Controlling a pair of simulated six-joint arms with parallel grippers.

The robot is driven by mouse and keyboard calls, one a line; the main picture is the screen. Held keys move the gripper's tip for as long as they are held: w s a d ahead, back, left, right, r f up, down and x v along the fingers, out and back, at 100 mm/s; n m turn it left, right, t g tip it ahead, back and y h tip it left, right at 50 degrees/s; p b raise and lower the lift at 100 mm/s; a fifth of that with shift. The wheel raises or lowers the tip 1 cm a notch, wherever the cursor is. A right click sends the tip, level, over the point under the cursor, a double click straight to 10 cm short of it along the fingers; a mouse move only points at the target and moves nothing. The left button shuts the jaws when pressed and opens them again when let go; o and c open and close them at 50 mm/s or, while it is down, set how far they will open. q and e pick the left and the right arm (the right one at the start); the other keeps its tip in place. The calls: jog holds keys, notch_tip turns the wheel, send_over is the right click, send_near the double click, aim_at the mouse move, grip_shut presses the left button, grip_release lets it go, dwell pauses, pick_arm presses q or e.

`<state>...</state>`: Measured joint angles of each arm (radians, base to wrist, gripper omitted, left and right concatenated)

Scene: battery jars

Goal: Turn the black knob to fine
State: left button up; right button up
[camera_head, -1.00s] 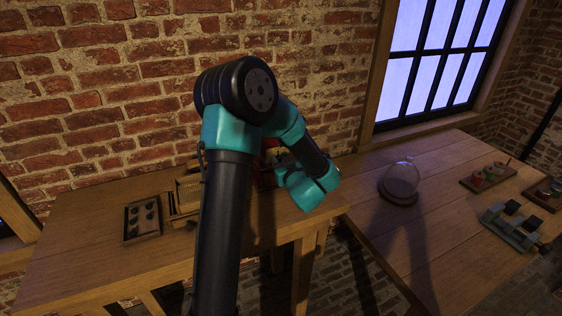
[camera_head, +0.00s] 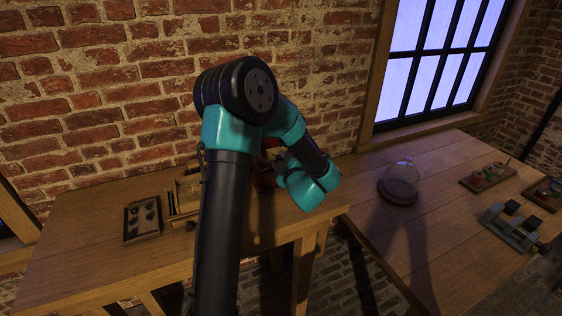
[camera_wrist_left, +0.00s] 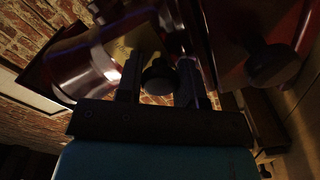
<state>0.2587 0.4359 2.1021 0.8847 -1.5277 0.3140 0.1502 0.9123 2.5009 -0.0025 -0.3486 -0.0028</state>
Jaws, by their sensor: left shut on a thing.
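A round black knob (camera_wrist_left: 158,80) sits between the two fingers of my left gripper (camera_wrist_left: 160,68) in the left wrist view. The gripper is shut on it. A second, larger black knob (camera_wrist_left: 272,63) stands on a dark red body (camera_wrist_left: 235,30) to the right, apart from the fingers. No fine marking can be read in the dim light. In the head view my left arm hides most of the red instrument (camera_head: 268,165) and the fingers. My right gripper does not show.
A shiny metal cylinder (camera_wrist_left: 85,68) is close left of the fingers. In the head view, a dark tray of small black pieces (camera_head: 142,219) lies on the wooden table (camera_head: 90,265). A glass dome (camera_head: 401,180) stands on the right table.

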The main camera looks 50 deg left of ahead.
pick_arm(q)
jog(key=shift+n, duration=0.7)
jog(key=o, duration=0.9)
jog(key=shift+f, duration=0.15)
